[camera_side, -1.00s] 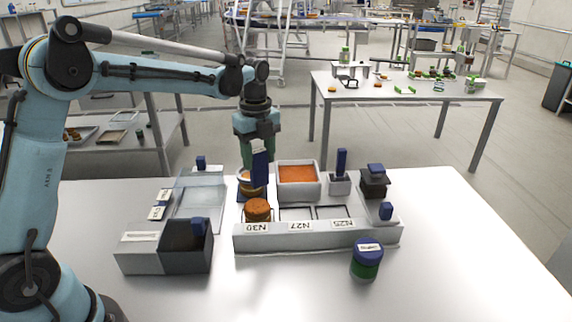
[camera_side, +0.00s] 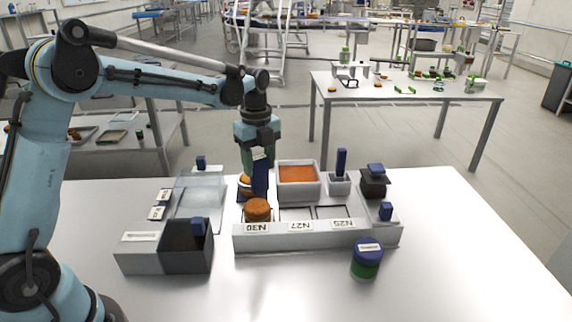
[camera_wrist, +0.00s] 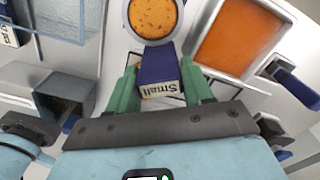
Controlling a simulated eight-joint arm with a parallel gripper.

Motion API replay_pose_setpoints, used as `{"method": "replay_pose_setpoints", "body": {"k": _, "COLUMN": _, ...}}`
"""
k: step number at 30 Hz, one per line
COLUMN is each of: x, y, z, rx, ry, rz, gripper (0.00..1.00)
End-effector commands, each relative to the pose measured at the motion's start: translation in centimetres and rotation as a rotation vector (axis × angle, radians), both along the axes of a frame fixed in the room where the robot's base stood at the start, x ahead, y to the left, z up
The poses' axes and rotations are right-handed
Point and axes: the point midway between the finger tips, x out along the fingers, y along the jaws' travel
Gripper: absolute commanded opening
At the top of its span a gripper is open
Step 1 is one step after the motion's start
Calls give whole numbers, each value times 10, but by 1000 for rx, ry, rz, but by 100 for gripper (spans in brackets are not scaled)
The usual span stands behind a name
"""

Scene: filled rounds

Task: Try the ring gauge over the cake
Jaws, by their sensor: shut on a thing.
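My gripper (camera_side: 257,155) is shut on the blue handle (camera_wrist: 160,72) of the ring gauge, labelled "Small" in the wrist view. The gauge's pale ring (camera_wrist: 131,32) shows at the top of that view, with an orange-brown cake (camera_wrist: 155,15) inside its outline. In the side view this cake (camera_side: 244,181) stands at the back of the left lane, partly hidden by the handle. The ring is at the cake's level there, but I cannot tell whether it sits around the cake or on its top edge. Another round cake (camera_side: 257,208) stands in front, behind the N30 label.
A white tray of orange filling (camera_side: 298,174) stands right of the gauge. A small holder with a blue handle (camera_side: 341,162) and a dark stamp-like block (camera_side: 374,185) are further right. A dark open bin (camera_side: 187,247) is front left, a blue-lidded jar (camera_side: 367,260) front right.

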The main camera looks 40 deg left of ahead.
Motion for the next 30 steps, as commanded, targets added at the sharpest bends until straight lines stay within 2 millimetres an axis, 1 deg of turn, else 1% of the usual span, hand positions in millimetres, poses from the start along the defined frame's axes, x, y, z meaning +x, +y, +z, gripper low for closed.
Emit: {"method": "replay_pose_setpoints", "body": {"k": 30, "x": 0, "y": 0, "z": -18, "rx": 0, "ry": 0, "rz": 0, "gripper": 31}}
